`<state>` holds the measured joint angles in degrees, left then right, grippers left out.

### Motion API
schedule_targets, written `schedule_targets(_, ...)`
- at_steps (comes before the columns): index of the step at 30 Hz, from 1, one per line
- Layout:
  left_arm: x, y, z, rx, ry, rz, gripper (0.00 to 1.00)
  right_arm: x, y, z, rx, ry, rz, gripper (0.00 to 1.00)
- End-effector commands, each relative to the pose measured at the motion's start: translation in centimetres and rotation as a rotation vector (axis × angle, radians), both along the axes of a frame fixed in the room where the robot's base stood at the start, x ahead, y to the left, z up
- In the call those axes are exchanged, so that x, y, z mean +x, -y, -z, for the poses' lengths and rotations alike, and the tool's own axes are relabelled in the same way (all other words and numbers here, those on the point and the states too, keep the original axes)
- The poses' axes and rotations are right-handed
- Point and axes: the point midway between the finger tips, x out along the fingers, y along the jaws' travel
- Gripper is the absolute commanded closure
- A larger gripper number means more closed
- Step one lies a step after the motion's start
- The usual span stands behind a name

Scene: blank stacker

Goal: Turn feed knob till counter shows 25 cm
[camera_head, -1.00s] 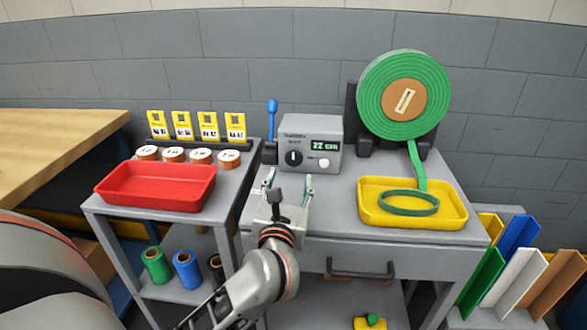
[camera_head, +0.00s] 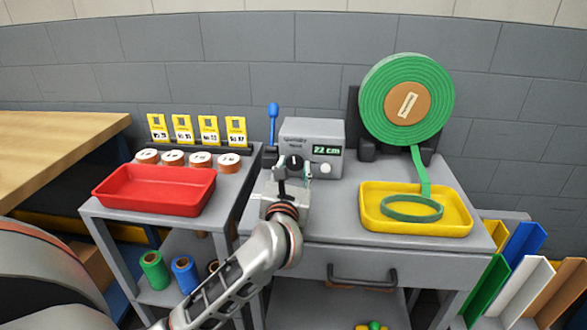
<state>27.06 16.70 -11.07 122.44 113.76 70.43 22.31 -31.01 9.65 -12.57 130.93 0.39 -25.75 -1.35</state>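The grey feeder box (camera_head: 313,132) stands at the back of the grey table. Its green display (camera_head: 326,150) reads 22 cm. The black feed knob (camera_head: 293,161) is on the left of its front face, with a white button (camera_head: 325,171) to its right. My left gripper (camera_head: 293,171) is directly in front of the knob, fingers apart on either side of it in the picture. I cannot tell whether they touch it. Green tape runs from the big roll (camera_head: 378,105) into the yellow tray (camera_head: 452,228), where a loop lies. My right gripper is not in view.
A blue-handled lever (camera_head: 273,113) stands just left of the feeder box. A red tray (camera_head: 155,190), several small white-topped rolls and yellow cards are on the left cart. Coloured angled pieces stand at the lower right. The table between box and yellow tray is clear.

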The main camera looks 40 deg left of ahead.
Motion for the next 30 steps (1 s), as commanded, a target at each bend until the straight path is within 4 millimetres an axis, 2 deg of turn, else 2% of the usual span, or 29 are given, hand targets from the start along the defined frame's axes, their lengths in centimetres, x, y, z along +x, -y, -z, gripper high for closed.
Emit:
schedule_targets(1, 0.0, 0.0, 0.0, 0.0, 0.0, 0.0, 0.82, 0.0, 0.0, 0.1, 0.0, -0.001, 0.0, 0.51)
schedule_targets(2, 0.0, 0.0, 0.0, 0.0, 0.0, 0.0, 0.89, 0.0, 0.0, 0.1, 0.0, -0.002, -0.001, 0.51)
schedule_targets(7, 0.0, 0.0, -0.1, 0.003, -0.002, 0.0, 0.89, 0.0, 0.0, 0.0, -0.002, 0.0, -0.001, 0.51)
schedule_targets(12, 0.0, 0.1, -1.0, 0.076, -0.038, 0.0, 0.89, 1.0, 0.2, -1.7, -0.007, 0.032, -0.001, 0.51)
schedule_targets(14, 0.0, 0.0, -1.3, 0.123, -0.065, -0.002, 0.89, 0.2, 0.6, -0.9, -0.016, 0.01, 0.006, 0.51)
schedule_targets(21, 0.1, 0.1, -1.2, 0.307, -0.18, -0.002, 0.89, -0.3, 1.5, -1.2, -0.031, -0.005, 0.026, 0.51)
schedule_targets(30, 0.0, 0.1, -0.2, 0.404, -0.246, 0.0, 0.89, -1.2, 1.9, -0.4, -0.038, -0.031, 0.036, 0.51)
